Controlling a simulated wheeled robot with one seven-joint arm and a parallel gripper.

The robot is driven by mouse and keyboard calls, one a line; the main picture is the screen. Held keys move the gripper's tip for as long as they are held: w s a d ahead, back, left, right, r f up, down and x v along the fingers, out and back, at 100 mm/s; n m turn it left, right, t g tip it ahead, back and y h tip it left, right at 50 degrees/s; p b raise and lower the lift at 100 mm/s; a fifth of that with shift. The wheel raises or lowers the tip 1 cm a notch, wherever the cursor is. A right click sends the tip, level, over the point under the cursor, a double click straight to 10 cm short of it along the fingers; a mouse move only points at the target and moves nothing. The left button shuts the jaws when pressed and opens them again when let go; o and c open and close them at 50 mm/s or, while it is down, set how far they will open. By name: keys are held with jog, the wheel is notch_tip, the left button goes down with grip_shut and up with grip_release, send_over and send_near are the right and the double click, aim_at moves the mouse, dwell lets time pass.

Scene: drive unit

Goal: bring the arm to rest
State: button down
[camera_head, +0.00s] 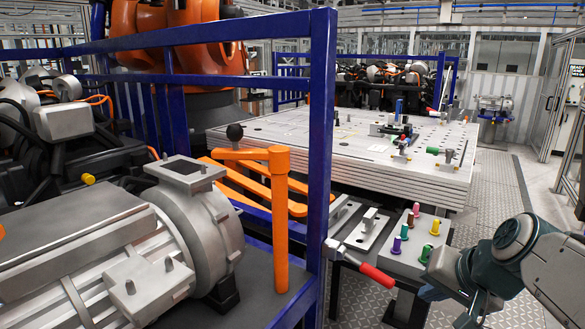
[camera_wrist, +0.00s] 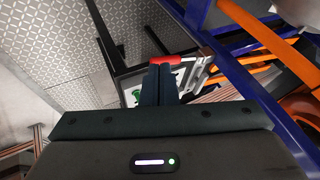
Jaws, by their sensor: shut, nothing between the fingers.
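My arm (camera_head: 535,255) reaches in from the lower right of the head view, bent, with its wrist end beside the small grey stand. In the wrist view my gripper (camera_wrist: 161,70) has its two dark fingers together, with nothing between them. The fingertips overlap the red handle (camera_wrist: 172,59) in that picture; whether they touch it I cannot tell. The red handle also shows in the head view (camera_head: 377,276), at the front edge of the stand, to the left of my wrist. My gripper's fingers are mostly hidden in the head view.
The stand (camera_head: 396,262) carries several coloured knobs. A blue frame (camera_head: 318,150) and an orange bracket (camera_head: 281,220) rise at its left, beside a grey drive unit (camera_head: 195,225). A large fixture table (camera_head: 300,148) stands behind. Patterned floor (camera_head: 497,180) is clear at right.

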jog(key=s+a+f+n+g+h+p, duration=0.2)
jog(key=s+a+f+n+g, duration=0.2)
jog(key=s+a+f, duration=0.4)
jog(key=shift+s+a+n, duration=0.25)
jog(key=shift+a+n, duration=0.05)
jog(key=shift+n, duration=0.5)
jog(key=shift+a, duration=0.1)
